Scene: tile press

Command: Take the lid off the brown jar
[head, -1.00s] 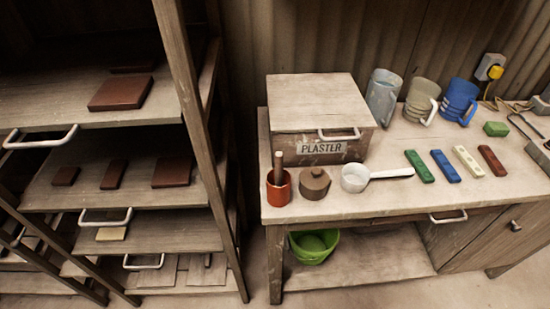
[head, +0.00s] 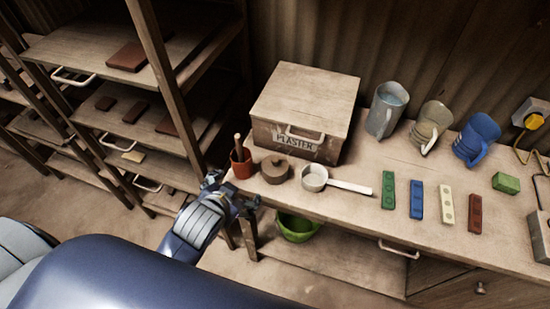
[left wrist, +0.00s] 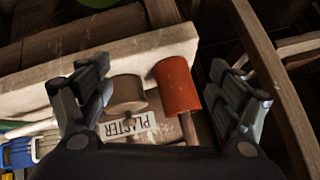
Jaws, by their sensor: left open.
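The brown jar (head: 276,171) stands upright near the front edge of the workbench, with its round knobbed lid on. In the left wrist view the jar (left wrist: 126,92) appears between my fingers, closer to the left one, with the PLASTER label behind it. My left gripper (head: 232,190) is open and empty at the bench's front left corner, left of and in front of the jar, apart from it. Its two fingers also frame the left wrist view (left wrist: 160,92). My right gripper is not in view.
An orange cup (head: 241,168) holding a wooden handle stands just left of the jar, close to my gripper. A white ladle-like pan (head: 314,178) is just right of it. The plaster box (head: 306,100) stands behind. Shelves with tiles are at the left.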

